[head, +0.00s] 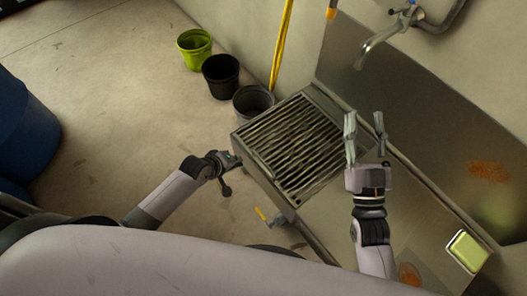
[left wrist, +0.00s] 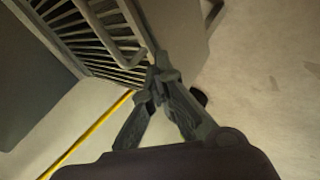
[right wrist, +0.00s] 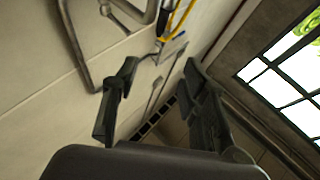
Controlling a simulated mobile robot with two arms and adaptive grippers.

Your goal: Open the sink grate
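The slatted metal sink grate (head: 293,146) lies flat over the left part of the steel sink unit (head: 325,215). My left gripper (head: 234,161) is at the grate's left edge, low on the outer side. In the left wrist view its fingertips (left wrist: 158,82) come together at the end of a grey bar handle (left wrist: 128,48) beside the slats (left wrist: 100,35); the fingers hide the contact. My right gripper (head: 365,132) is open and empty, raised above the sink unit to the right of the grate. Its spread fingers also show in the right wrist view (right wrist: 162,88).
A faucet (head: 385,38) is on the wall behind the unit. A green sponge (head: 467,251) lies at its right end. The floor at left is mostly free.

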